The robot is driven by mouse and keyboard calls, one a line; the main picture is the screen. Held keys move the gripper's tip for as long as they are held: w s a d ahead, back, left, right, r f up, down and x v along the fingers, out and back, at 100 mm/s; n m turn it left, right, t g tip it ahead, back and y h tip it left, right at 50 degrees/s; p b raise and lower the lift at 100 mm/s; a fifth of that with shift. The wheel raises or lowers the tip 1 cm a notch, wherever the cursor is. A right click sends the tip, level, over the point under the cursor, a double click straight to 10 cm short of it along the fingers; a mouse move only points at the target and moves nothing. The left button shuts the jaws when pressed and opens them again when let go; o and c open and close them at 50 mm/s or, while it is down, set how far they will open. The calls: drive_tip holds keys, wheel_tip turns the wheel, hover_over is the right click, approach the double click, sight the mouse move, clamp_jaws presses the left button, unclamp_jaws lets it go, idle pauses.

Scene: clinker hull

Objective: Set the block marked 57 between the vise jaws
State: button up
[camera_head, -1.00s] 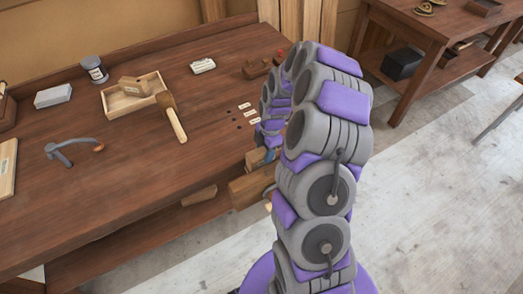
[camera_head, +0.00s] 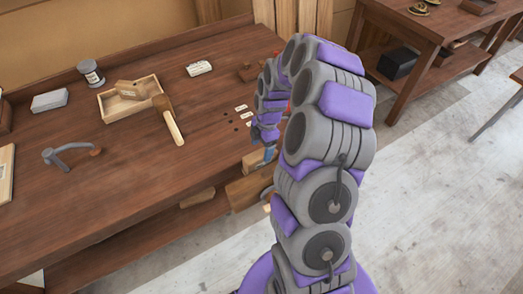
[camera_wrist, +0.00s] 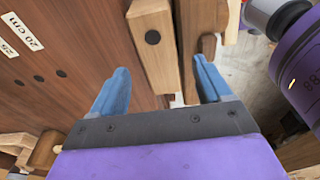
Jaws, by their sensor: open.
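A pale wooden block with a label (camera_head: 130,90) lies in the open wooden tray on the bench; its marking is too small to read, so I cannot tell if it is 57. Wooden vise parts (camera_head: 246,188) show at the bench's front edge, partly hidden by my arm. In the wrist view a pale wooden piece with a dark round spot (camera_wrist: 155,60), seemingly part of the vise, lies ahead between my fingers. A browner wooden piece (camera_wrist: 190,55) is to its right. My gripper (camera_wrist: 161,68) is open above the vise, and I see nothing held.
The tray (camera_head: 112,112), a mallet (camera_head: 170,122), a grey can (camera_head: 90,72), a grey block (camera_head: 49,100) and a curved metal tool (camera_head: 70,157) sit on the bench. Labels and dark holes (camera_head: 236,125) are near the vise. Bare bench lies in front.

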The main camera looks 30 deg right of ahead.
wheel_tip(320, 180, up, 9)
drive_tip(key=p, duration=0.1)
drive_tip(key=s+a+r+m, duration=0.3)
drive_tip(key=s+a+r, duration=0.2)
drive_tip(key=a+r, duration=0.2)
drive_tip(key=s+a+r+m, duration=0.4)
drive_tip(key=s+a, duration=0.2)
drive_tip(key=s, duration=0.2)
drive_tip(key=s+a+r+m+g+h, duration=0.1)
drive_tip(key=s+m, duration=0.4)
drive_tip(key=s, duration=0.4)
drive_tip(key=s+a+m, duration=0.1)
drive_tip(key=s+m, duration=0.5)
drive_tip(key=s, duration=0.4)
drive_tip(key=shift+a+r+g+h, duration=0.35)
drive_tip(key=shift+r+g+h, duration=0.05)
